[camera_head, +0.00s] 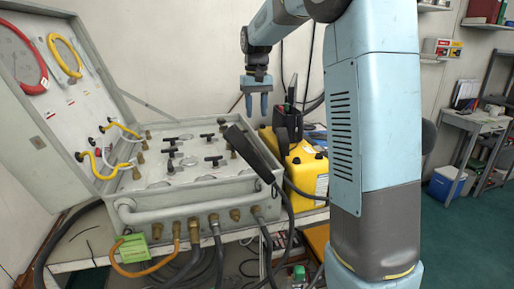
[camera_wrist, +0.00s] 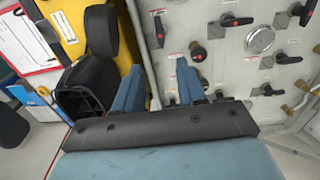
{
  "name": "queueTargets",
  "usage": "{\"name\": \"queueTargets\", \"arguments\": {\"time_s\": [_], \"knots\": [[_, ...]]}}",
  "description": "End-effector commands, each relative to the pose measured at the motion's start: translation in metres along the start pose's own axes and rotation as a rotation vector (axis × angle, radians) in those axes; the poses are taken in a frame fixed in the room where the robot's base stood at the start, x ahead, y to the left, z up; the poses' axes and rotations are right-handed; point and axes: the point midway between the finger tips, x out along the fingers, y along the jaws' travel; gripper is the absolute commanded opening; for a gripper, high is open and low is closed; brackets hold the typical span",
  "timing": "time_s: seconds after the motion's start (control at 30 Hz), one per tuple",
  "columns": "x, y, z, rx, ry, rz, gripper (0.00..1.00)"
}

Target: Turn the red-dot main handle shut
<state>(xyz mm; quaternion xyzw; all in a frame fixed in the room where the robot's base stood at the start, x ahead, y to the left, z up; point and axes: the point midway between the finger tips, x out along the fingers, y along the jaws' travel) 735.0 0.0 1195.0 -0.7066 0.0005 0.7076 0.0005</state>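The grey air panel (camera_head: 185,160) lies in an open case, with several black T-shaped handles on its face. In the wrist view, the panel (camera_wrist: 235,60) fills the right side. A black handle with a reddish hub (camera_wrist: 198,54) is just beyond my right fingertip. Another handle (camera_wrist: 160,30) is farther up, and one more (camera_wrist: 230,21) is to the right. Several handles show small red marks, so I cannot tell which is the main one. My gripper (camera_head: 257,110) hangs above the panel's back right side, fingers down. In the wrist view my gripper (camera_wrist: 158,68) is open and empty, apart from the handles.
A yellow case (camera_head: 305,170) with black gear stands right of the panel. A black slanted bar (camera_head: 252,152) rises at the panel's right front. The open lid (camera_head: 45,110) stands left with coiled hoses. Hoses hang from front fittings. A desk (camera_head: 480,120) is far right.

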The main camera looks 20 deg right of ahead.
Motion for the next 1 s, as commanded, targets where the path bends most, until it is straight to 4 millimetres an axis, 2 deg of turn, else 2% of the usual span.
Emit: {"name": "queueTargets", "arguments": {"time_s": [0.17,0.7,1.0], "knots": [[0.016,0.000,0.000,0.000,-0.002,0.000,0.40],[0.108,0.000,0.000,-0.001,-0.002,-0.001,0.40],[0.134,-0.001,0.000,-0.002,0.001,-0.001,0.40]]}}
